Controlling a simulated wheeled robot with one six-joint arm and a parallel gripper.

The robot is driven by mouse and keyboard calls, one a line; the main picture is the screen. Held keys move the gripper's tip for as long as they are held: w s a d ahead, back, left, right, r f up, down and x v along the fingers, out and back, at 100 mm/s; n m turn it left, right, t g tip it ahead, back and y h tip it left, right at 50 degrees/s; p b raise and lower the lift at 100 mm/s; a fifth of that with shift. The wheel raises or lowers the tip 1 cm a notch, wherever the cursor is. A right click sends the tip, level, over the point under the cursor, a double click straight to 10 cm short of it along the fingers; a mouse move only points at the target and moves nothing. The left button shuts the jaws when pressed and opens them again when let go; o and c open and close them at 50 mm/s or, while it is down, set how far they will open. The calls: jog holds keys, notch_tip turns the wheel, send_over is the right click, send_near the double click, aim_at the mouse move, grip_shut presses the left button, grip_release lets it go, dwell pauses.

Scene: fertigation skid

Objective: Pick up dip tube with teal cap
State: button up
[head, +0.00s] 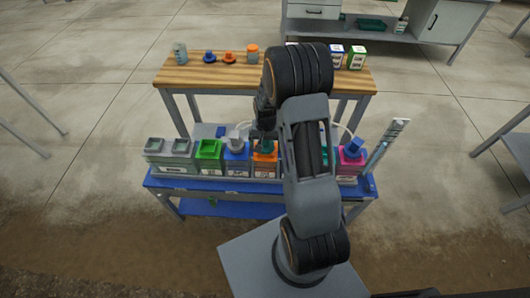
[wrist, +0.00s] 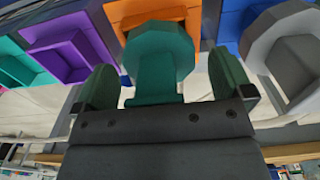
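The teal cap (wrist: 158,55) of the dip tube sits on the orange container (wrist: 115,15). It has a broad faceted top and a narrower block grip (wrist: 155,85). The tube below it is hidden. My gripper (wrist: 163,88) is open, with one finger on each side of the grip and visible gaps to both. In the head view my gripper (head: 264,128) is over the orange container (head: 265,165), and my arm hides part of the row.
A grey cap (head: 235,141) on the blue container (head: 237,161) stands close beside the gripper. A green container (head: 209,155) and a pink container (head: 351,162) share the blue bench (head: 220,184). A wooden table (head: 215,78) with small parts stands behind.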

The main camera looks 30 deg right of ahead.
jog(key=c, duration=1.2)
